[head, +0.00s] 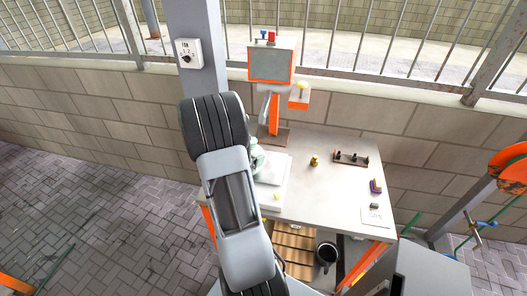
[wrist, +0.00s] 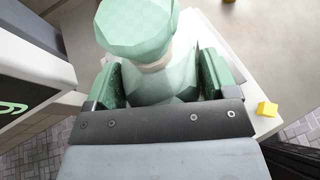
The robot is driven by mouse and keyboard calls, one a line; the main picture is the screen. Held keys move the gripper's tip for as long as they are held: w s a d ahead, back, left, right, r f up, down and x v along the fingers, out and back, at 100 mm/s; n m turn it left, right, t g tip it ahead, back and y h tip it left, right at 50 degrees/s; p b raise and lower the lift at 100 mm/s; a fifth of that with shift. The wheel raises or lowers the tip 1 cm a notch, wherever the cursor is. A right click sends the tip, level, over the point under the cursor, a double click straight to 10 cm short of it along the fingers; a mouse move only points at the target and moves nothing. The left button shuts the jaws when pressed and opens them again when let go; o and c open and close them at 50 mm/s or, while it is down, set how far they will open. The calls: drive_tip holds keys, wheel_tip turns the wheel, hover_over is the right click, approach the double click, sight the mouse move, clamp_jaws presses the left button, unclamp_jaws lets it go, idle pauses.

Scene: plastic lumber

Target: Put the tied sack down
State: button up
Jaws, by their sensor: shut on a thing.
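The tied sack (wrist: 138,28) is pale green, with a gathered top and a light tie around its neck. In the wrist view my gripper (wrist: 162,88) has its green pads on both sides of the sack's body and is shut on it. In the head view only a sliver of the sack (head: 258,157) shows beside my arm, over the left part of the grey table (head: 318,188). A pale flat slab (head: 274,192) lies under or behind it. I cannot tell whether the sack touches the slab. My arm hides the gripper in the head view.
A small yellow block (wrist: 267,108) lies near the slab's edge. A brass piece (head: 314,160), a dark rack with pegs (head: 351,158) and a purple-yellow item (head: 376,186) stand on the table. A screen on an orange post (head: 271,64) stands behind. The table's middle is clear.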

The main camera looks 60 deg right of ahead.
sight(260, 151)
drive_tip(key=shift+d, duration=0.8)
drive_tip(key=d, duration=0.3)
drive_tip(key=shift+s+d, duration=0.25)
drive_tip(key=shift+d, duration=0.15)
drive_tip(key=shift+d+f, duration=0.15)
drive_tip(key=shift+f, duration=0.35)
drive_tip(key=shift+w+f, duration=0.1)
drive_tip(key=shift+f, duration=0.15)
drive_tip(key=shift+f+b, duration=0.2)
drive_tip(key=shift+b, duration=0.3)
drive_tip(key=o, duration=1.2)
drive_tip(key=shift+r, duration=0.15)
